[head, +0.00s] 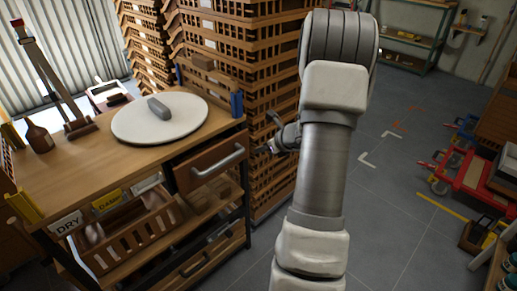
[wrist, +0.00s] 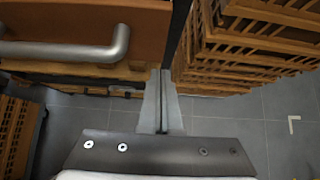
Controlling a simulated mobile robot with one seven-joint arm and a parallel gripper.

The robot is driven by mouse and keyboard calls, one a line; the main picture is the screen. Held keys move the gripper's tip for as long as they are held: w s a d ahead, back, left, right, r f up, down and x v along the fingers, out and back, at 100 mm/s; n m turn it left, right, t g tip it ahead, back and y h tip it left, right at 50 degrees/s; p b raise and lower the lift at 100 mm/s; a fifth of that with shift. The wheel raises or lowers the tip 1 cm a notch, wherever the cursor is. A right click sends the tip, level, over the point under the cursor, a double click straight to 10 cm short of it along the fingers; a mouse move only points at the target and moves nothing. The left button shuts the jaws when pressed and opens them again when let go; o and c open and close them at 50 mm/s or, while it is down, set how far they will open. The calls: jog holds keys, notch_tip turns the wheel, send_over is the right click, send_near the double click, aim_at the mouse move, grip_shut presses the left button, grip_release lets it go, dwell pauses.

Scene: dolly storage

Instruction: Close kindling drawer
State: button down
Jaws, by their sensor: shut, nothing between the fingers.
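A wooden drawer front (head: 211,164) with a grey bar handle (head: 218,160) sits just under the workbench top, at its right end. No label reading kindling is legible on it, and I cannot tell how far it stands out. The wrist view shows a wooden front (wrist: 100,18) and its grey handle (wrist: 70,50) at upper left. My gripper (head: 270,149) is to the right of the drawer front, beside the bench corner. In the wrist view, my gripper's fingers (wrist: 163,75) are together and empty, right of the handle's end and apart from it.
The workbench top (head: 75,172) carries a round white board (head: 160,118) and a brush. A slatted bin (head: 130,240) and a lower drawer (head: 192,266) are below. Stacked wooden crates (head: 250,75) stand close behind my gripper. Grey floor (head: 395,215) is open at right, before a red dolly (head: 470,185).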

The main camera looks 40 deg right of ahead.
aim_at(242, 140)
jog(key=a+b+v, duration=0.2)
jog(key=b+v, duration=0.1)
jog(key=v, duration=0.7)
jog(key=w+r+b+x, duration=0.1)
jog(key=b+x, duration=0.2)
jog(key=x, duration=0.9)
jog(key=shift+w+a, duration=0.25)
jog(key=shift+w, duration=0.15)
jog(key=shift+r, duration=0.15)
jog(key=w+p, duration=0.1)
jog(key=w, duration=0.3)
jog(key=shift+w+a, duration=0.15)
jog(key=shift+a, duration=0.05)
